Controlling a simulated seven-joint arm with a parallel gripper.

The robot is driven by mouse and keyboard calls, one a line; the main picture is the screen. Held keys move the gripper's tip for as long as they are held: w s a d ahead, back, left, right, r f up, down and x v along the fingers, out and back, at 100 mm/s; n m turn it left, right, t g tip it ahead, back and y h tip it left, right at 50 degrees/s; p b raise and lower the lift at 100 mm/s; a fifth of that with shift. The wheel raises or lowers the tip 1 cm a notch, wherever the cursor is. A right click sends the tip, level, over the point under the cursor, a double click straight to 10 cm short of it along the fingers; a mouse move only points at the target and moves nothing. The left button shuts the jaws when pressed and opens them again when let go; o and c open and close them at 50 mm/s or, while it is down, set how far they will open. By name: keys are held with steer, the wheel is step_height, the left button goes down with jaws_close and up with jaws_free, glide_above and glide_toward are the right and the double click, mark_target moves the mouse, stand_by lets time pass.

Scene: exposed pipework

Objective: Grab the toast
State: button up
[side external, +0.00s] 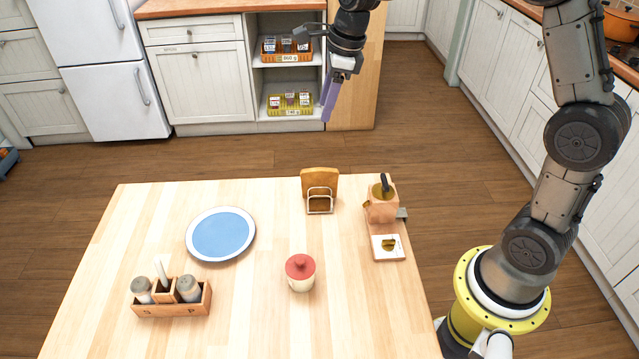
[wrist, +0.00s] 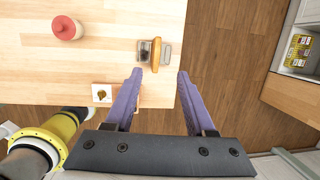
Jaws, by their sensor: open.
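The toast (side external: 321,181) is a brown slice standing upright in a small wire rack (side external: 320,207) near the far edge of the wooden table. The wrist view shows the toast (wrist: 156,55) nearly edge-on from above, with the rack around its base. My gripper (side external: 326,117) is high above the floor beyond the table's far edge, clear of the toast. In the wrist view its two purple fingers (wrist: 160,72) are spread wide, with nothing between them, and the toast appears just ahead of the gap between the tips.
A wooden holder (side external: 380,207) with a dark-handled item stands right of the rack, close to it. A red-lidded jar (side external: 300,273), a blue plate (side external: 221,234) and a shaker caddy (side external: 172,297) are also on the table (side external: 240,335). Open shelves (side external: 287,75) stand behind.

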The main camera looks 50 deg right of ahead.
steer(key=g, duration=0.1)
glide_toward(320, 169)
steer(key=f, duration=0.3)
steer(key=w+f, duration=0.1)
steer(key=f, duration=0.2)
steer(key=a+f, duration=0.1)
steer(key=f, duration=0.3)
steer(key=shift+w+f, duration=0.15)
steer(key=shift+w, duration=0.1)
steer(key=c, duration=0.8)
